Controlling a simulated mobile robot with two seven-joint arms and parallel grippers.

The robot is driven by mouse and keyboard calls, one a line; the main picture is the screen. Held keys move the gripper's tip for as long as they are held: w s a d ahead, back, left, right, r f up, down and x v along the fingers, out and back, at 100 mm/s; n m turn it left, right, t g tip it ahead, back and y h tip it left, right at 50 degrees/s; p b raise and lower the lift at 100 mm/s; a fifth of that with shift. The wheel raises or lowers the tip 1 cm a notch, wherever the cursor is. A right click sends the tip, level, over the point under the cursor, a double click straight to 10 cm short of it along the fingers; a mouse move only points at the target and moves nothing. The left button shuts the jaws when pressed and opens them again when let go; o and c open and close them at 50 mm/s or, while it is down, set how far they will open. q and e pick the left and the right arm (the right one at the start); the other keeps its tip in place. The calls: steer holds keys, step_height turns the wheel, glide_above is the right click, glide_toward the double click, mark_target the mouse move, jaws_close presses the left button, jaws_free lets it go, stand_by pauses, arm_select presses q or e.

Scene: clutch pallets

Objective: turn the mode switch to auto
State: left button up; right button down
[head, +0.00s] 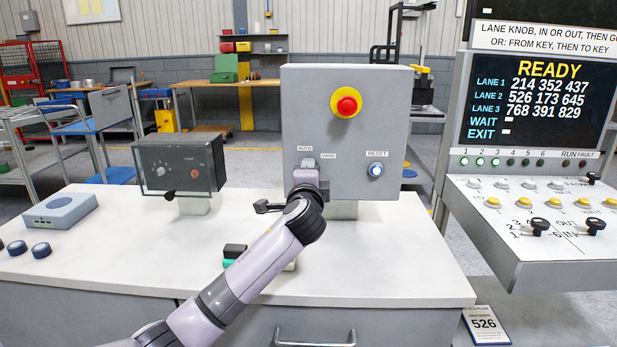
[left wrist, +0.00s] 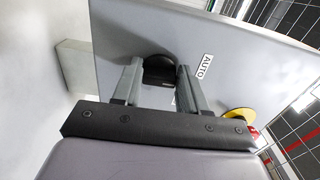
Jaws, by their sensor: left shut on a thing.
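The grey control box (head: 300,100) stands on the white bench and carries the mode switch on its front, below the small AUTO label (head: 305,148) and HAND label (head: 328,155). My left gripper (head: 308,163) is at the box face and hides the switch in the head view. In the left wrist view, the black knob of the mode switch (left wrist: 157,68) sits between the two fingers of my left gripper (left wrist: 159,75), which is shut on it. The AUTO label (left wrist: 206,67) is right of the fingers there. Which way the knob points cannot be told. My right gripper is not in view.
The box also has a red emergency button (head: 347,105) on a yellow ring and a blue RESET button (head: 376,170). A dark box with knobs (head: 180,163) stands left on the bench. A console with a READY screen (head: 535,100) is at the right.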

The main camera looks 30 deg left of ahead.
arm_select(q)
steer(key=o, duration=1)
steer(key=shift+b+v, duration=0.3)
steer(key=shift+v, duration=3.3)
